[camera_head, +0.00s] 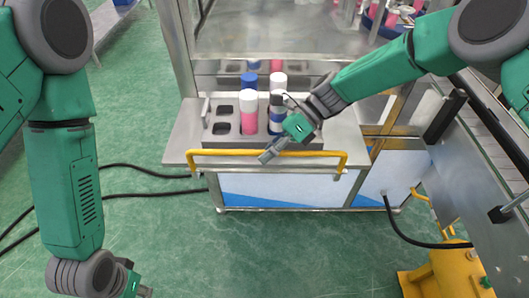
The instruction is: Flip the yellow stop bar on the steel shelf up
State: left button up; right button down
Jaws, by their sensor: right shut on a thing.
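The yellow stop bar (222,152) runs along the front edge of the steel shelf (178,146), its bent ends pointing down at the left and right of that edge. My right gripper (268,155) reaches in from the upper right and is shut on the bar near its middle, hiding a short part of it. My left gripper (138,290) hangs low at the bottom left, far from the shelf and partly cut off by the frame; its fingers do not show clearly.
A grey holder (222,142) on the shelf carries several cans, including a pink-and-white one (249,116) and dark-and-white ones close to my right gripper. A yellow machine part (435,272) stands at the lower right. Black cables lie on the green floor.

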jog(key=shift+w+d+r, duration=0.15)
jog(key=shift+w+r, duration=0.15)
jog(key=shift+w, duration=0.15)
jog(key=c, duration=1.5)
grip_release()
jog(key=shift+c, duration=0.2)
pick_arm(q)
jog(key=shift+w+d+r, duration=0.1)
jog(key=shift+d, duration=0.15)
pick_arm(e)
jog(key=shift+d+f, duration=0.15)
jog(key=shift+s, duration=0.1)
jog(key=shift+d, duration=0.15)
pick_arm(q)
jog(key=shift+s, duration=0.2)
pick_arm(e)
jog(key=v, duration=1.2)
jog(key=shift+f, duration=0.1)
pick_arm(q)
jog(key=shift+w+a, duration=0.15)
jog(key=shift+w, duration=0.05)
